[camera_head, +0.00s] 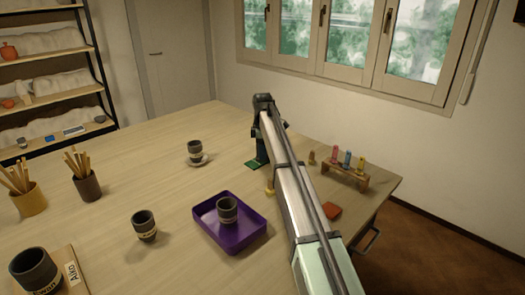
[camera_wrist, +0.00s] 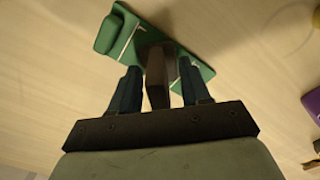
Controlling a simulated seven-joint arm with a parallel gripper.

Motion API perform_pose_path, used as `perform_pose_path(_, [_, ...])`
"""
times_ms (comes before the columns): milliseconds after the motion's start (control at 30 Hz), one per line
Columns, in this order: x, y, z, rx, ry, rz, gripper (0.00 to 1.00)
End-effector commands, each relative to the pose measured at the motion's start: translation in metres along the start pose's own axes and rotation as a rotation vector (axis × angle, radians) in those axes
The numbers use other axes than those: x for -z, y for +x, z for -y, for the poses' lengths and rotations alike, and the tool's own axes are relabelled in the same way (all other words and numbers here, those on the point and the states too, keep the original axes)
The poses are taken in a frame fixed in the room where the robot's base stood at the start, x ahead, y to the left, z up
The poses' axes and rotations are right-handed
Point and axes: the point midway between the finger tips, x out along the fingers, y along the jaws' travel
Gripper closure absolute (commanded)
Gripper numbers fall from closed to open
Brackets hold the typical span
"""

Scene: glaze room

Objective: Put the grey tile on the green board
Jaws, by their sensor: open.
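The green board (camera_wrist: 135,40) lies on the table; it has pale lines and a raised green block at one end. In the head view, part of the board (camera_head: 252,164) shows beside my gripper (camera_head: 261,160), which points down at it. In the wrist view, the grey tile (camera_wrist: 156,85) stands between the two fingers of my gripper (camera_wrist: 158,70), over the board. The fingers are open, with a gap on each side of the tile. I cannot tell whether its lower edge is seated on the board. In the head view, the tile is hidden.
A purple tray (camera_head: 203,214) with a dark cup (camera_head: 227,210) stands nearer. Another cup (camera_head: 195,149) stands on a saucer left of the board. A wooden rack (camera_head: 344,175) with coloured pieces and a red block (camera_head: 331,211) are to the right. The table between cup and tray is clear.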

Motion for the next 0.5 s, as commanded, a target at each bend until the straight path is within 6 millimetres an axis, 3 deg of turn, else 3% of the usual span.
perform_pose_path(267, [0.0, -0.015, -0.001, -0.001, 0.0, 0.0, 0.53])
perform_pose_path(500, [0.0, -0.059, -0.002, -0.002, 0.0, -0.001, 0.53])
